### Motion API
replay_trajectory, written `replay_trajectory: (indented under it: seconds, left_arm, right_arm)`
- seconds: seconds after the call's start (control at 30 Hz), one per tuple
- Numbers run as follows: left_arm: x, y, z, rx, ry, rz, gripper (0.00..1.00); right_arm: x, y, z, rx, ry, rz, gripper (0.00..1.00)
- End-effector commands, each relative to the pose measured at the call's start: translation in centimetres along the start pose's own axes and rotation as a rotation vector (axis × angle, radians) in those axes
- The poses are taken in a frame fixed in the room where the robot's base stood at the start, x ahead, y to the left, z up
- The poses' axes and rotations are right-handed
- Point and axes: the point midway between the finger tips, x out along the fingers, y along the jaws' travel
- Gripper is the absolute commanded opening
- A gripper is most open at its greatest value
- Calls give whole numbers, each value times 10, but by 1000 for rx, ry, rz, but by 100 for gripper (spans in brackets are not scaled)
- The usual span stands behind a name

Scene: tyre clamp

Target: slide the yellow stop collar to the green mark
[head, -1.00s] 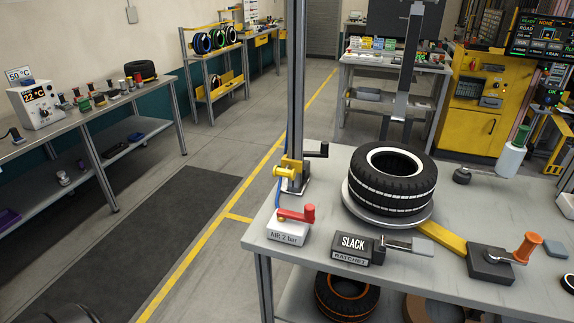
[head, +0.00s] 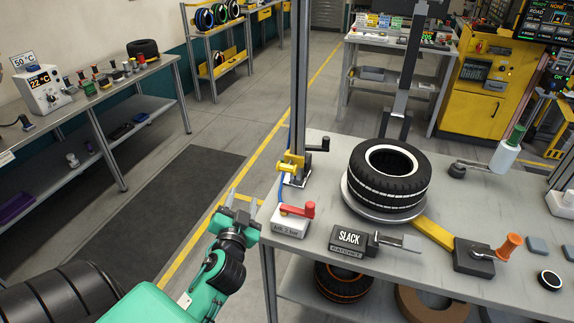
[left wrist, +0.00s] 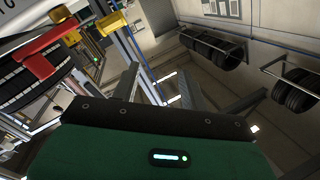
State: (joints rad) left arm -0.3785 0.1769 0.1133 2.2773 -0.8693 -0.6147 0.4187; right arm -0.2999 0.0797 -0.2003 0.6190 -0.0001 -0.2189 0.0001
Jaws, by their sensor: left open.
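The yellow stop collar (head: 289,167) sits low on the upright grey post (head: 299,90) at the table's left back corner, with a yellow knob sticking out to the left. A black crank handle is on the post's right side. I cannot make out a green mark on the post in the head view. My left gripper (head: 242,203) is open and empty, in front of the table's left edge, lower left of the collar and apart from it. Its two fingers (left wrist: 160,88) stand apart in the left wrist view, with nothing between them. My right gripper is not in view.
An air box with a red lever (head: 293,218) stands near the post's foot, close to my left gripper. The SLACK ratchet box (head: 348,239) and a tyre (head: 389,172) on a round plate are to the right. The floor left of the table is open.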

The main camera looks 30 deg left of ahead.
Motion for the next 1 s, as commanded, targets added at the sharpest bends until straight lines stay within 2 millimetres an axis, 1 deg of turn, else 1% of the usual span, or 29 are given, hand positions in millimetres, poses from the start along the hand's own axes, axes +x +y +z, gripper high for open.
replay_trajectory:
  seconds: [0.03, 0.1, 0.27, 0.4, 0.47, 0.57, 0.67, 0.7, 0.8, 0.9, 1.0]
  left_arm:
    - [7, -5, -8, 23, 56, -17, 45]
    - [14, -10, -21, 59, 136, -33, 45]
    - [30, -18, -50, 173, 329, -41, 45]
    - [44, -12, -71, 335, 506, 10, 45]
    - [52, -6, -75, 422, 568, 59, 45]
    - [65, 8, -69, 575, 625, 169, 45]
    - [80, 19, -50, 710, 623, 295, 45]
    - [85, 22, -41, 756, 609, 344, 45]
    - [96, 26, -17, 845, 558, 452, 45]
    - [103, 26, 2, 898, 505, 527, 45]
    - [106, 26, 13, 925, 472, 569, 45]
  right_arm:
    - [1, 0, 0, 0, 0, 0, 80]
    - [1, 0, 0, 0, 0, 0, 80]
    - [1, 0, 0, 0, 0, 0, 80]
    - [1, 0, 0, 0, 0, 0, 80]
    - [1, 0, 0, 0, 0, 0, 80]
    - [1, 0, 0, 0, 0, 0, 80]
    - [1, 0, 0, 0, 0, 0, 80]
    - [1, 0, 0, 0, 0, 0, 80]
    - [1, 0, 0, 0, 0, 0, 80]
    - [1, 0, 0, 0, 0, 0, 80]
    - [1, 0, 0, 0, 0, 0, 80]
